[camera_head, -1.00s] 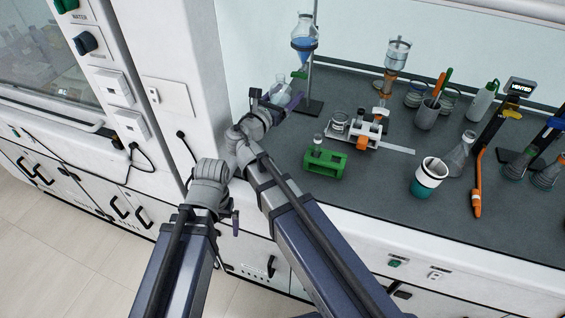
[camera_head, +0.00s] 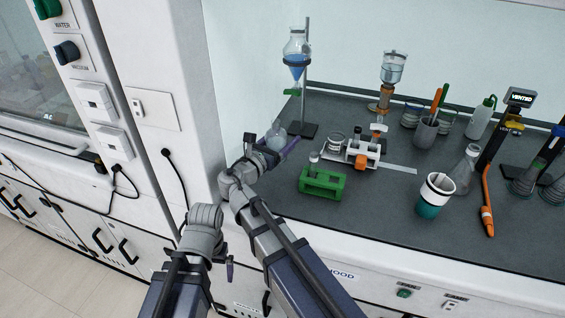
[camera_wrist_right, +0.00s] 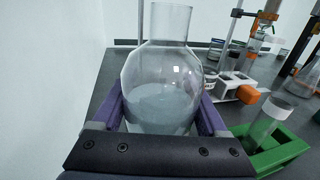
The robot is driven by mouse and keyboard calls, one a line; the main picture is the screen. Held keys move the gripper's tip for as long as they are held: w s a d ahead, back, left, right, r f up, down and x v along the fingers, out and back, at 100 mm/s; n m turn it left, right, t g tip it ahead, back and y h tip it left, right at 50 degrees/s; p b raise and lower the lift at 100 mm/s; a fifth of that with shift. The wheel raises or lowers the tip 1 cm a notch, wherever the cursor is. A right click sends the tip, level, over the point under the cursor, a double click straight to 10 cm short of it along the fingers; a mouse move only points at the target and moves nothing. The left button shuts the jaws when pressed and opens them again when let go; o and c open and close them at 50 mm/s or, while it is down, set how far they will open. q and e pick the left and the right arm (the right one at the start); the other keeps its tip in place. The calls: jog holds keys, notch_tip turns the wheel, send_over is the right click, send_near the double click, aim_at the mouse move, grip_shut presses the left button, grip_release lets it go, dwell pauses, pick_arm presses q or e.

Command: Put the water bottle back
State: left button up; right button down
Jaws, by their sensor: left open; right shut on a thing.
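A pale squeeze bottle with a green cap (camera_head: 481,118), likely the water bottle, stands upright at the back right of the dark bench. My right gripper (camera_wrist_right: 162,112) is shut on a clear round glass flask (camera_wrist_right: 160,75), with purple fingers at both sides of it. The flask is upright with greyish contents low in it. In the head view the flask (camera_head: 276,136) is at the bench's left end, partly hidden by the gripper; I cannot tell whether it touches the bench. My left gripper (camera_head: 229,270) is open, low in front of the hood and mostly hidden by its arm.
A stand with a blue-filled funnel (camera_head: 297,62) is just behind the flask. A green rack (camera_head: 322,184) and a white-orange device (camera_head: 362,150) are to its right. A white-teal cup (camera_head: 434,195) stands near the front. The hood's side wall (camera_head: 228,90) is close on the left.

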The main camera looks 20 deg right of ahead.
jog(key=shift+f+b, duration=2)
jog(key=shift+f, duration=0.5)
jog(key=shift+f, duration=0.1)
jog(key=shift+f, duration=0.15)
grip_release()
jog(key=shift+r, duration=0.25)
jog(key=shift+s, duration=0.1)
